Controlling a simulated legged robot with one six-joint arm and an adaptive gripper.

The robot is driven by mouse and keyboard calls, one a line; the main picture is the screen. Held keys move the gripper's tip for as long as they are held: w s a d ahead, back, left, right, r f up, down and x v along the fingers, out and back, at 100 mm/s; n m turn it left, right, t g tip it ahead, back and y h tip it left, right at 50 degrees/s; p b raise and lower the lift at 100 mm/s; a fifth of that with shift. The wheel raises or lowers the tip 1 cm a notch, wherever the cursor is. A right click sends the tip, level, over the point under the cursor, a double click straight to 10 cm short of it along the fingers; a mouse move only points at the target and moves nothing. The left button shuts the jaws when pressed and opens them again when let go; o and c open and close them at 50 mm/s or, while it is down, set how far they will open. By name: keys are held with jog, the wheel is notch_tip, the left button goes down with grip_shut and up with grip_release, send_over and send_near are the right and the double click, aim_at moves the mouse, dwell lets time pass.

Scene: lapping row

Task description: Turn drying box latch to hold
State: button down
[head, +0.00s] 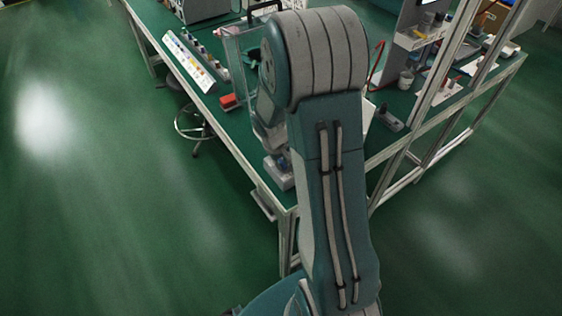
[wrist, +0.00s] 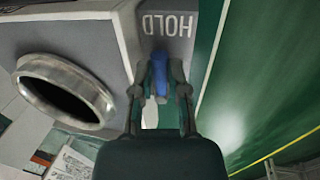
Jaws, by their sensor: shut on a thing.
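In the wrist view, the blue latch (wrist: 160,76) sits between the two fingers of my gripper (wrist: 160,92), which is shut on it. A round metal ring with a dark opening (wrist: 66,90) is on the same box, left of my gripper.
In the head view, a green-topped bench (head: 160,22) carries a strip of coloured samples (head: 190,62), a red block (head: 230,102) and a dark device (head: 390,118). A round stool (head: 192,125) stands at its left. Open green floor (head: 110,200) lies left and front.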

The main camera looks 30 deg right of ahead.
jog(key=shift+s, duration=0.1)
jog(key=c, duration=0.6)
grip_release()
jog(key=shift+c, duration=0.2)
jog(key=m, duration=0.2)
jog(key=a+m, duration=0.1)
jog(key=m, duration=0.1)
jog(key=w+a+m+g, duration=0.1)
jog(key=shift+m, duration=0.4)
jog(key=s+v, duration=0.1)
jog(key=v, duration=1)
jog(key=s+a+r+t, duration=0.2)
jog(key=s+a+r, duration=0.2)
jog(key=r, duration=0.3)
jog(key=s+a+r+n+t+y, duration=0.1)
jog(key=s+a+r+t, duration=0.1)
jog(key=s+a+r, duration=0.2)
jog(key=shift+s+a+r+n, duration=0.35)
jog(key=shift+s+r, duration=0.7)
jog(key=shift+r, duration=0.5)
